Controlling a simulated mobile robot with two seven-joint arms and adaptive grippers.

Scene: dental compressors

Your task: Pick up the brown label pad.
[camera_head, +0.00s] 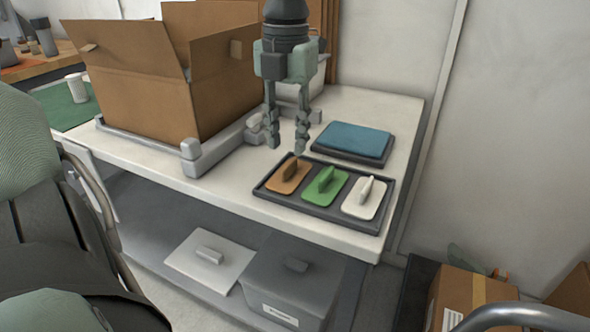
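The brown label pad (289,178) lies at the left end of a dark tray (319,213) near the table's front edge. It has a small upright handle. A green pad (325,187) and a white pad (363,199) with similar handles lie to its right in the same tray. My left gripper (287,146) points down just above and behind the brown pad, with its fingers apart and nothing between them. A gap seems to remain between the fingertips and the pad's handle. My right gripper is not in the view.
A large open cardboard box (160,85) stands in a grey frame (205,150) to the left. A blue pad (352,139) lies on a dark tray behind the label tray. A grey bin (292,277) and a white lid (209,258) are on the shelf below.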

